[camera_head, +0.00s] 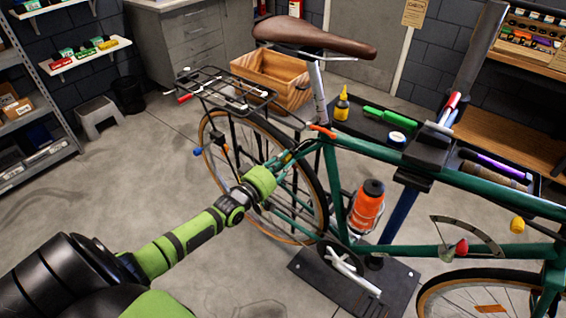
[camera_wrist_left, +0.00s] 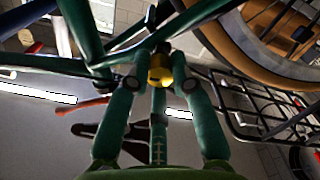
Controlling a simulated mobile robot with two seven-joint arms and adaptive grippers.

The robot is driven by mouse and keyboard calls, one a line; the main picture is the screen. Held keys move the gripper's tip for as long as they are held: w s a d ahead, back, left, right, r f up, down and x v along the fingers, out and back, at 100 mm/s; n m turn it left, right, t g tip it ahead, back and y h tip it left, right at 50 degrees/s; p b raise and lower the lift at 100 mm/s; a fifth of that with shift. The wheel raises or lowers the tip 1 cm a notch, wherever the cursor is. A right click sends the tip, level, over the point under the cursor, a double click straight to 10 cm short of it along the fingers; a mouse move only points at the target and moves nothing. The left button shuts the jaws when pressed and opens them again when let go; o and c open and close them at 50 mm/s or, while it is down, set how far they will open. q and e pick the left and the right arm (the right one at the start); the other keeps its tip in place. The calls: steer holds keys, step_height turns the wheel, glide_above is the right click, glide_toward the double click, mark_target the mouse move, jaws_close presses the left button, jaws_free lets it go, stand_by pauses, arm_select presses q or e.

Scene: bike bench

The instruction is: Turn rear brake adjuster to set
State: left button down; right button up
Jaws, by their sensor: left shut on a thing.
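The green bike (camera_head: 440,176) is held in a work stand, its rear wheel (camera_head: 212,127) to the left. My left gripper (camera_head: 284,161) reaches in from the left to the frame beside the rear wheel. In the left wrist view its two green fingers (camera_wrist_left: 161,80) close from both sides on a small yellow knob, apparently the rear brake adjuster (camera_wrist_left: 160,66). The knob sits close to the green frame tubes. In the head view the knob is too small and covered to make out. My right gripper is in neither view.
A black rear rack (camera_head: 225,88) is above the wheel, and an orange bottle (camera_head: 367,208) is on the frame. A tool tray (camera_head: 367,125) lies behind the bike. The stand's base plate (camera_head: 335,290) is on the floor.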

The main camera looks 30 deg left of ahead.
arm_select(q)
steer(key=n+b, duration=0.1)
steer(key=n, duration=0.4)
steer(key=shift+f+n+b, duration=0.1)
steer(key=shift+n+b, duration=0.2)
steer(key=shift+d+n+b, duration=0.1)
steer(key=shift+n+b, duration=0.65)
steer(key=shift+n, duration=1.35)
steer(key=c, duration=1.1)
jaws_free()
steer(key=shift+s, duration=0.1)
steer(key=shift+s, duration=0.35)
steer(key=s, duration=0.7)
steer(key=s+a, duration=0.1)
steer(key=s, duration=0.3)
